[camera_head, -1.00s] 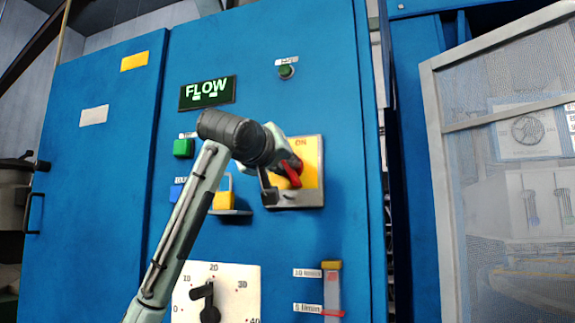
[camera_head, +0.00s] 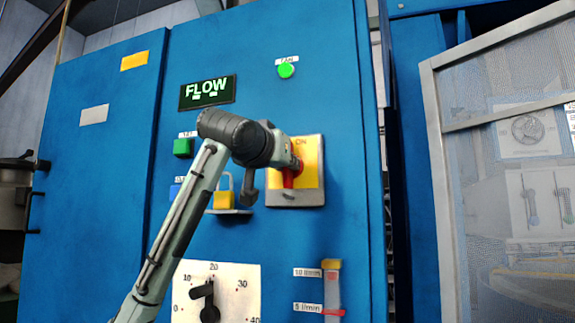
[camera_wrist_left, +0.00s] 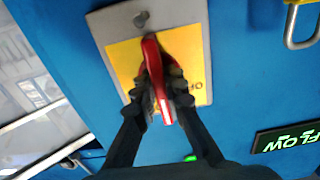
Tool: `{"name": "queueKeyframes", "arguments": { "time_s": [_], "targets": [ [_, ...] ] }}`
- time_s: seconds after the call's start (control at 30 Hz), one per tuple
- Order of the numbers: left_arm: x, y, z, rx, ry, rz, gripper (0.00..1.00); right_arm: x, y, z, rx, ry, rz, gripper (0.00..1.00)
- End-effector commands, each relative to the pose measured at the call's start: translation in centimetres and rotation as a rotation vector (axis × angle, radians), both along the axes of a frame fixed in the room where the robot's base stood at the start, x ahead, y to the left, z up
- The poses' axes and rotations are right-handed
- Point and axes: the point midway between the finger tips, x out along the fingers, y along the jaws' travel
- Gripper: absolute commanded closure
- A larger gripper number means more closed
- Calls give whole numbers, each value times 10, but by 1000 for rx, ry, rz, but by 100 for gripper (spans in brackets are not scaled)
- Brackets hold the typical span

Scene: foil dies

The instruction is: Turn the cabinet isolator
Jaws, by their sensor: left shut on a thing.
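The cabinet isolator is a yellow plate (camera_head: 311,172) in a grey frame with a red handle (camera_head: 288,178), on the blue cabinet door. "ON" is printed at the plate's top. My left gripper (camera_head: 292,163) is at the handle, and its wrist hides part of the plate. In the left wrist view, the two dark fingers (camera_wrist_left: 161,88) are shut on the red handle (camera_wrist_left: 153,62), one on each side. The handle stands close to upright in the head view. My right gripper is not in view.
A yellow padlock (camera_head: 223,197) hangs left of the isolator. The FAN lamp (camera_head: 286,71) above glows green. The display (camera_head: 207,92) reads FLOW. A dial (camera_head: 209,300) and a flow tube (camera_head: 332,290) are below. A mesh guard (camera_head: 500,180) stands at right.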

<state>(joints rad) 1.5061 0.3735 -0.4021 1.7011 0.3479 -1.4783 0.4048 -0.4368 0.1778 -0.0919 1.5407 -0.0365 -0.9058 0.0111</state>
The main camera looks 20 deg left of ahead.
Motion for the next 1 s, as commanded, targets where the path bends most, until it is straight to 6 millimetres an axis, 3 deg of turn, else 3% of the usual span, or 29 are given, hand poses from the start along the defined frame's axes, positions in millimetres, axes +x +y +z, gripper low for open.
{"name": "queueKeyframes", "arguments": {
  "time_s": [0.27,0.3,0.47,0.77,1.0],
  "targets": [
    [0,0,1,3,-3,1,100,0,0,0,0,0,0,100],
    [0,0,1,3,-3,1,87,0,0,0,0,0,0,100],
    [0,0,1,2,-2,1,68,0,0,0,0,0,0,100],
    [-1,0,1,1,-2,0,68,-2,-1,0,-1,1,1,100],
    [-34,1,2,0,-7,-1,68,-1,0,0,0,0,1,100]
  ]
}}
